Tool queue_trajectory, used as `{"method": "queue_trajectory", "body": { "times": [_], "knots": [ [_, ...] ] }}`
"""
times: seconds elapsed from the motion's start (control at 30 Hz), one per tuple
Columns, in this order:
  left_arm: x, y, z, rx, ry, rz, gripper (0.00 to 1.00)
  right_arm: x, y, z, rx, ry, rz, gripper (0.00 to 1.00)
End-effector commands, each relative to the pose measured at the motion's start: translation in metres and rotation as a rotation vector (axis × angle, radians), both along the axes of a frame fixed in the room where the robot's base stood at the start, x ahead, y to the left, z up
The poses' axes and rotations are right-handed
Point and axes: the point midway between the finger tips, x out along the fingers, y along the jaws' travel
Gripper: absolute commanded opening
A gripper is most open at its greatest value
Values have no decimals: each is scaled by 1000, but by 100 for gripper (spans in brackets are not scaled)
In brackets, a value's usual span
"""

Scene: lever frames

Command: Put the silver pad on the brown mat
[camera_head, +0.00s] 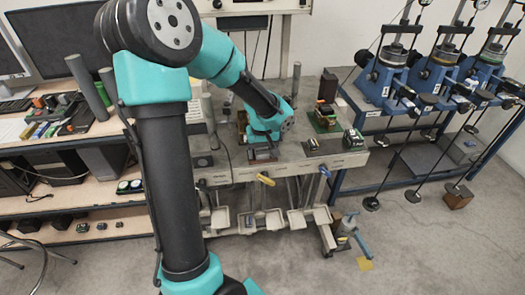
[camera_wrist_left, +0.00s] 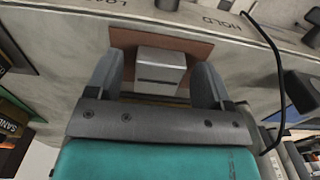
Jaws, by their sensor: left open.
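The silver pad (camera_wrist_left: 160,72) is a small block in the left wrist view. It sits over the brown mat (camera_wrist_left: 197,48), whose bare border shows behind it and to its sides. My left gripper (camera_wrist_left: 157,63) is open, with one finger on each side of the pad and a narrow gap at each side. The pad's near lower edge is partly hidden by the gripper. In the head view my left gripper (camera_head: 262,152) is low at the front part of the workbench, and the pad is too small to make out there. My right gripper is in neither view.
The grey workbench (camera_head: 225,172) carries small green and dark boxes (camera_head: 352,138) to the right of the gripper. Blue lever presses (camera_head: 385,80) stand further right. A black cable (camera_wrist_left: 275,75) runs right of the gripper in the wrist view.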

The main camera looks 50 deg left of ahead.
Motion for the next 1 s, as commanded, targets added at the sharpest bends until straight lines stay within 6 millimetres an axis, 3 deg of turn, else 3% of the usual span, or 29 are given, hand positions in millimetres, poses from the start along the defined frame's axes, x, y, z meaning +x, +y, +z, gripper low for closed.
{"method": "queue_trajectory", "body": {
  "times": [0.27, 0.7, 1.0],
  "knots": [
    [1, 0, 18, 2, -4, 0, 74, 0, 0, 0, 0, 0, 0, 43],
    [1, 0, 97, 1, -6, -1, 74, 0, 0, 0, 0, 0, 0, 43],
    [0, 0, 123, 0, -1, 0, 74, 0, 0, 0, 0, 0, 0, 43]
  ]
}}
